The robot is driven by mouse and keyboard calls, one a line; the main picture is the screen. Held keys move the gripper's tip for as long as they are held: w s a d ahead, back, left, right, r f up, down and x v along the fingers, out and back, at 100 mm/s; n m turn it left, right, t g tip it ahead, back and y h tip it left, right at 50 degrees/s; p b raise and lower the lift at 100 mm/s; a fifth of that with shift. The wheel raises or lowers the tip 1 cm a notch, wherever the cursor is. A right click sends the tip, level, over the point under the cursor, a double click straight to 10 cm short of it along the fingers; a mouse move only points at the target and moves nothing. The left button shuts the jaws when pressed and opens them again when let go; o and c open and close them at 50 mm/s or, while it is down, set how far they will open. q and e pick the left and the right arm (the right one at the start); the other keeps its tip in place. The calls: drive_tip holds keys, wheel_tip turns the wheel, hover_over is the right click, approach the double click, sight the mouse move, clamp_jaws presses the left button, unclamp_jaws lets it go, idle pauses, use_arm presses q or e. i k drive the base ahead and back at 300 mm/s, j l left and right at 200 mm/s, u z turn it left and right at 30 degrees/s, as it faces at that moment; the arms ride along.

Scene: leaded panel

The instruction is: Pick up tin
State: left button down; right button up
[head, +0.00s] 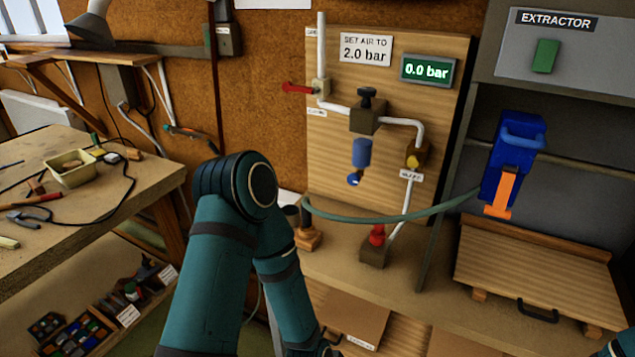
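A small pale yellow open box (70,171), possibly the tin, stands on the wooden bench at the left. It seems to hold some small items, but they are too small to make out. One of my teal arms rises from the bottom middle and bends back down out of the frame. A small part of my other arm shows in the bottom right corner. Neither gripper can be seen, and both are well away from the box. No other thing that looks like a tin is clear.
Pliers (25,219), a red-handled tool (35,199) and a dark cable lie near the box on the bench (100,230). A wooden air panel (440,110) reads 0.0 bar. A hose (400,217) runs right toward a blue-and-orange device (508,165). A wooden board (535,270) sits below.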

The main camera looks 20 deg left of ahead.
sight(292, 212)
drive_tip(key=u, duration=1.25)
